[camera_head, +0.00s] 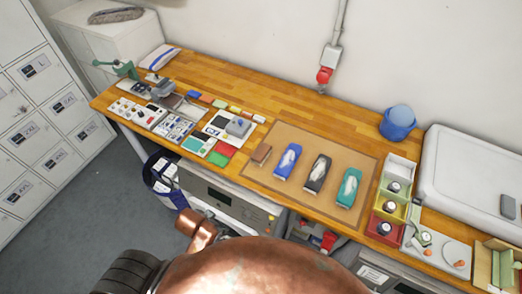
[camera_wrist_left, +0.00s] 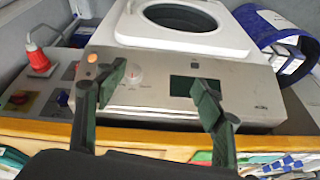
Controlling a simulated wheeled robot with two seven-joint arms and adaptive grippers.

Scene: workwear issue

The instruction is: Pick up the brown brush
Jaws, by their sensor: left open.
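A small brown block-shaped item, which looks like the brown brush (camera_head: 261,154), lies at the left end of the tan mat (camera_head: 325,148) on the wooden bench. Its bristles cannot be made out. My left gripper (camera_wrist_left: 160,88) is open in the left wrist view, with nothing between its fingers. Behind the fingers is the grey control panel of a machine (camera_wrist_left: 245,110), below the bench. The brush does not show in that view. I cannot make out my left gripper in the head view. My right gripper is in neither view.
Blue, black and green items (camera_head: 318,173) lie right of the brush. Green and red cards (camera_head: 224,149) lie to its left. The bench front edge (camera_wrist_left: 150,140) crosses the wrist view. The bench behind the mat is clear.

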